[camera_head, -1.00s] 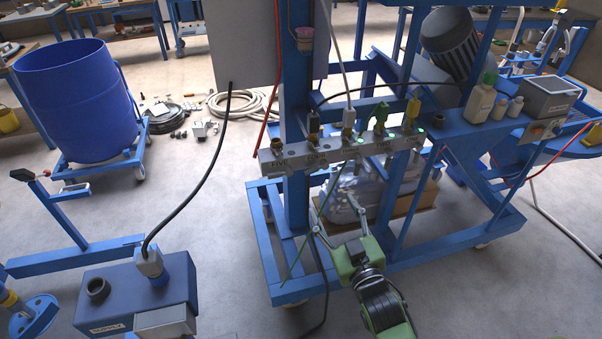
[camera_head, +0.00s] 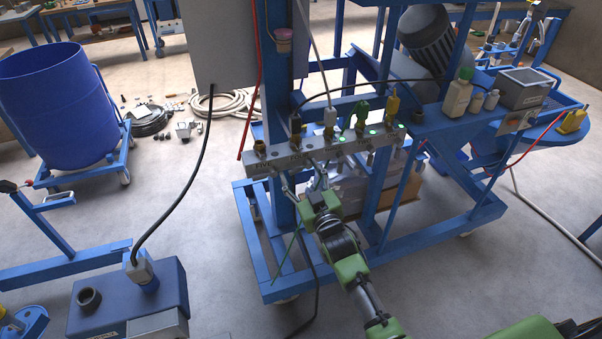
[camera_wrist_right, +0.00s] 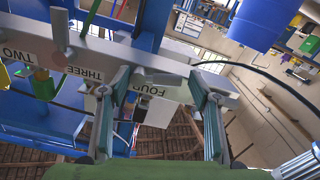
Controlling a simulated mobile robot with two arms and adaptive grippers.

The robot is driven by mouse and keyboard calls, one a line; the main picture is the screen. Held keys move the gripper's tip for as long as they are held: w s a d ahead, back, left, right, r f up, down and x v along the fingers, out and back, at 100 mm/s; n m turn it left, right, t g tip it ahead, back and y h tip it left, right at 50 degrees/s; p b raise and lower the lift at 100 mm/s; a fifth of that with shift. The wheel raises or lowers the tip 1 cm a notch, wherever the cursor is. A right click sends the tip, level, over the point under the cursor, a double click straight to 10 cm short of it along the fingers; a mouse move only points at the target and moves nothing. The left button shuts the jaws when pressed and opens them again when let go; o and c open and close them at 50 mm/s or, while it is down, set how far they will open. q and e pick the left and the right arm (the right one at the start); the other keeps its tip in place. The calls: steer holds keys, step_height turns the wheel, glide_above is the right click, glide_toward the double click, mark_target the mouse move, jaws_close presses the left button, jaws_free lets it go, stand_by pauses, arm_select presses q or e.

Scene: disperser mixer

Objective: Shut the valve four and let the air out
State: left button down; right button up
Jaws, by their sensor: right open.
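The pale valve manifold (camera_head: 385,138) runs across the blue frame, with a row of valves carrying connectors on top. Valve four (camera_head: 295,128) has a dark connector and stands second from the left, right of valve five (camera_head: 260,148). My right gripper (camera_head: 305,178) is open just below and in front of the manifold near valve four. In the right wrist view the right gripper's fingers (camera_wrist_right: 158,100) stand apart on either side of the FOUR label (camera_wrist_right: 152,91). A grey piece (camera_wrist_right: 166,78) shows between them; I cannot tell whether a finger touches it. My left gripper is out of view.
The THREE label (camera_wrist_right: 84,73) and its grey lever (camera_wrist_right: 60,30) are beside one finger. The blue frame post (camera_head: 279,120) rises behind the manifold. A blue drum (camera_head: 55,105) stands at the left.

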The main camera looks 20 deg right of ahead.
steer(key=c, duration=1.1)
steer(key=shift+r+m+p, duration=0.35)
steer(key=shift+m+p, duration=0.05)
steer(key=shift+m, duration=1)
steer(key=shift+a, duration=0.1)
steer(key=o, duration=1.1)
steer(key=s, duration=1.2)
steer(key=shift+d, duration=0.25)
